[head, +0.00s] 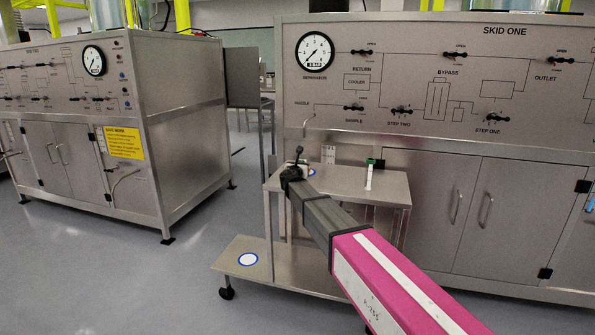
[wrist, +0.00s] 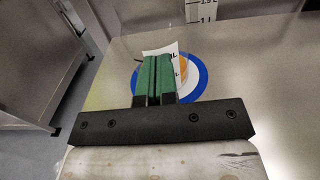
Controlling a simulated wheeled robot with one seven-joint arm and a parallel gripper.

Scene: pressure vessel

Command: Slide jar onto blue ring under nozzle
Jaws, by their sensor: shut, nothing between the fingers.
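My gripper (wrist: 155,60) is shut, its two green fingers side by side with nothing between them. In the wrist view the fingers overlap the near left part of a blue ring (wrist: 204,84) on the metal top. A white marked strip and an orange patch show inside the ring beside the fingertips; I cannot tell what they belong to.
The cart top (head: 390,188) also holds a white item with a green top (head: 370,174) at right. The Skid One panel (head: 420,85) rises behind; open floor lies to the left.

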